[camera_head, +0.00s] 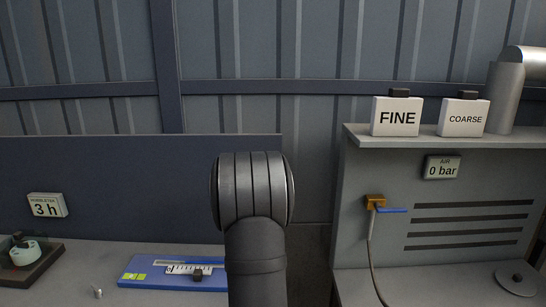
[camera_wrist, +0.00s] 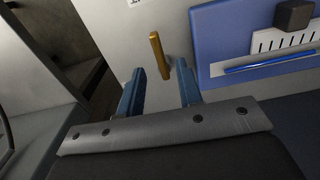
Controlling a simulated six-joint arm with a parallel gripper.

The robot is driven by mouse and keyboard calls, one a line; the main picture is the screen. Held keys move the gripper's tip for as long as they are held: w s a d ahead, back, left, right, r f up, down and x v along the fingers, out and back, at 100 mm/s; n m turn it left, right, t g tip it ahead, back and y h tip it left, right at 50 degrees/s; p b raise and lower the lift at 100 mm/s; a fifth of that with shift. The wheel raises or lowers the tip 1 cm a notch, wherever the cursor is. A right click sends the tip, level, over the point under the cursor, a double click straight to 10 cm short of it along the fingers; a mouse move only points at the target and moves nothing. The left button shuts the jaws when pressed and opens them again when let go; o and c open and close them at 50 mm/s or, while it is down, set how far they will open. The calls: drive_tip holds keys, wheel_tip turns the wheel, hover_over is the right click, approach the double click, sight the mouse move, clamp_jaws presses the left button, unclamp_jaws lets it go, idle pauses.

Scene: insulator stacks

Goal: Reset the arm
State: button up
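My arm rises in the middle of the head view, bent at a dark ribbed joint. My gripper is not visible in that view. In the wrist view my gripper (camera_wrist: 159,84) shows two blue fingers spread apart. A brass-coloured rod (camera_wrist: 159,56) shows in the gap between them, with space on both sides. I cannot tell how far below the fingers it is. Nothing is seen held.
A blue board (camera_head: 133,272) with a white scale lies on the bench; it also shows in the wrist view (camera_wrist: 211,48). A base with a pale green round part (camera_head: 24,252) stands far left. FINE (camera_head: 397,129) and COARSE (camera_head: 463,129) blocks sit on the right cabinet, above a blue-handled valve (camera_head: 391,210).

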drive_tip(key=shift+f, duration=1.95)
wheel_tip(320, 180, up, 18)
wheel_tip(320, 180, down, 18)
drive_tip(key=shift+r, duration=0.25)
drive_tip(key=shift+f, duration=0.3)
drive_tip(key=shift+w+d+n, duration=0.1)
drive_tip(key=shift+d+n, duration=0.15)
drive_tip(key=shift+n, duration=0.8)
drive_tip(key=shift+d+n, duration=0.25)
drive_tip(key=shift+n, duration=0.8)
drive_tip(key=shift+r, duration=0.1)
